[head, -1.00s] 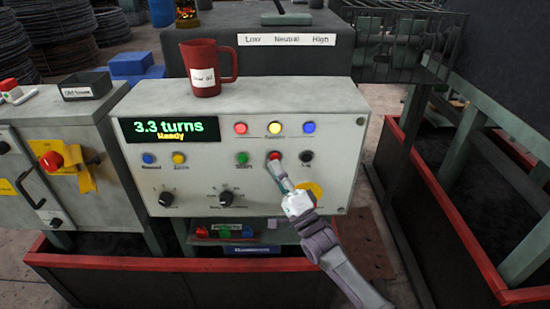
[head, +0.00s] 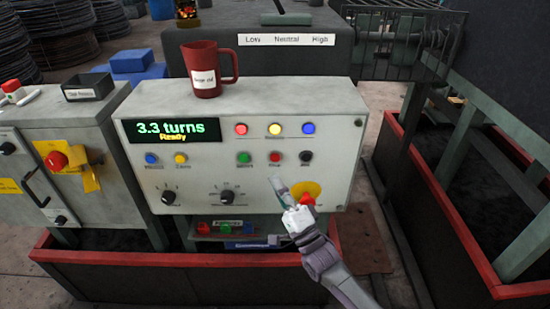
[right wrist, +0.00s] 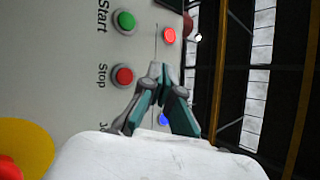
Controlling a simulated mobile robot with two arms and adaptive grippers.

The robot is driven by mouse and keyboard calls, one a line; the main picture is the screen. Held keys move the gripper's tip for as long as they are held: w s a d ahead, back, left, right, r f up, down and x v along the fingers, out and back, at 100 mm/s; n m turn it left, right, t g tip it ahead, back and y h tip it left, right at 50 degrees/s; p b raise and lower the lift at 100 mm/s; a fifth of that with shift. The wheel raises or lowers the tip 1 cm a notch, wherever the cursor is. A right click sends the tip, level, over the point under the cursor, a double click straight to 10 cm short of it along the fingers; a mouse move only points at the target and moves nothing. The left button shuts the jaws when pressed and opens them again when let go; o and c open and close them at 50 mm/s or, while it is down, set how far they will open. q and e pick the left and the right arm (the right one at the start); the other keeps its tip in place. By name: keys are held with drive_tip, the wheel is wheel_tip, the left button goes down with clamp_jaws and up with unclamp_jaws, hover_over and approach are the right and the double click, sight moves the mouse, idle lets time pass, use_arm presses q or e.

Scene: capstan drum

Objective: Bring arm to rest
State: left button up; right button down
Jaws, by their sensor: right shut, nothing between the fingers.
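My right gripper (head: 276,184) is shut and empty, in front of the control panel (head: 345,120), below the red stop button (head: 275,158). In the right wrist view its fingertips (right wrist: 163,70) meet, to the right of the red Stop button (right wrist: 123,76) in that picture. A gap to the panel seems to show, but its size is hard to judge. The panel's display (head: 172,131) reads "3.3 turns" and "Ready". The arm comes in from the lower right. My left gripper is not in view.
A red mug (head: 205,68) stands on the panel's top. A red emergency button on a yellow disc (head: 306,199) is right beside my right gripper. A grey cabinet (head: 50,120) stands at left. Red-rimmed trays (head: 470,245) lie low, at right and in front.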

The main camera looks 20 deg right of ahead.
idle(0.3)
wheel_tip(320, 180, down, 21)
drive_tip(key=s+d+n+g+h, duration=0.2)
drive_tip(key=n+g+h, duration=0.1)
drive_tip(key=g+h, duration=0.15)
drive_tip(key=s+d+f+n+g, duration=0.1)
drive_tip(key=s+f+n+g, duration=0.2)
drive_tip(key=f, duration=0.5)
drive_tip(key=s+d+f+n+g, duration=0.1)
drive_tip(key=s+f+g, duration=0.2)
drive_tip(key=s+f, duration=0.45)
drive_tip(key=s+d+f+n+g+h, duration=0.15)
drive_tip(key=s+f+n+g, duration=0.3)
drive_tip(key=s+f, duration=0.9)
drive_tip(key=s+f+n+g, duration=0.2)
drive_tip(key=s+f+g, duration=0.1)
drive_tip(key=s, duration=0.8)
drive_tip(key=s+d+f+n+g+h, duration=0.1)
drive_tip(key=s+f+g, duration=0.3)
drive_tip(key=s, duration=0.8)
drive_tip(key=shift+f+n+h, duration=0.3)
drive_tip(key=shift+f+n, duration=0.15)
drive_tip(key=shift+f, duration=0.3)
